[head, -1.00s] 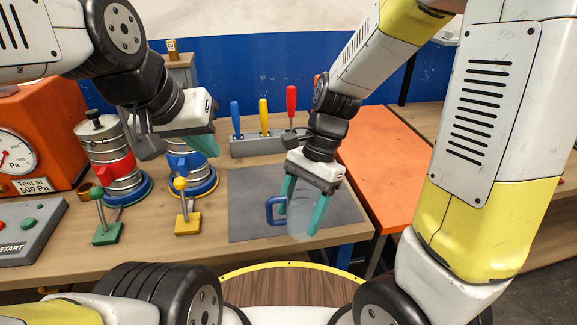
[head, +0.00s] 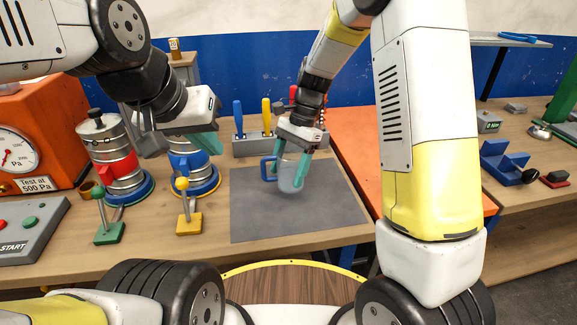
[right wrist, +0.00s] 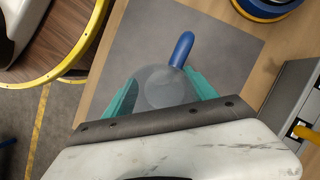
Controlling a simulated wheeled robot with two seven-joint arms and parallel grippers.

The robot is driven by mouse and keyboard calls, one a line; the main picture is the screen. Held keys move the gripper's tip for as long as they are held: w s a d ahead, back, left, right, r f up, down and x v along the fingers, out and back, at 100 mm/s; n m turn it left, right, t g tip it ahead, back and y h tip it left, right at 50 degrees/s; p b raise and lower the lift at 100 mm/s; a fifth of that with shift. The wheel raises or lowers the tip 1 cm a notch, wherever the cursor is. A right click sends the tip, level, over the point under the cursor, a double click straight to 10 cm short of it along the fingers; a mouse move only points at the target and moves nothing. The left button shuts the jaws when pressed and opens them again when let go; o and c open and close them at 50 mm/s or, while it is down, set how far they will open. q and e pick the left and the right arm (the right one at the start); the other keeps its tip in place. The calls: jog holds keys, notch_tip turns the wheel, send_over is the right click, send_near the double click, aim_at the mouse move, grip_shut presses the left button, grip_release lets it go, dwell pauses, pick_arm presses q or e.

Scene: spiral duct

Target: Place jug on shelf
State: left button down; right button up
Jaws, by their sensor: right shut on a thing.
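The jug (head: 288,180) is clear with a blue handle (head: 268,169). My right gripper (head: 291,170) is shut on it, one teal finger on each side, over the grey mat (head: 310,212). The right wrist view shows the jug (right wrist: 163,90) between the fingers, its handle (right wrist: 182,49) pointing away over the mat. Whether its base touches the mat is unclear. My left gripper (head: 205,142) is above the blue-banded canister, and its finger gap is hidden. A raised grey shelf (head: 485,40) stands at the far right, with a blue item on it.
A tool block (head: 250,146) with upright screwdrivers stands just behind the jug. Two metal canisters (head: 118,165) and a yellow-knobbed lever (head: 185,205) are at left. The orange surface (head: 362,145) right of the mat looks mostly clear.

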aim_at(288, 180)
jog(key=shift+s+f, duration=0.1)
jog(key=shift+f, duration=1.55)
jog(key=o, duration=1.4)
jog(key=shift+f, duration=0.15)
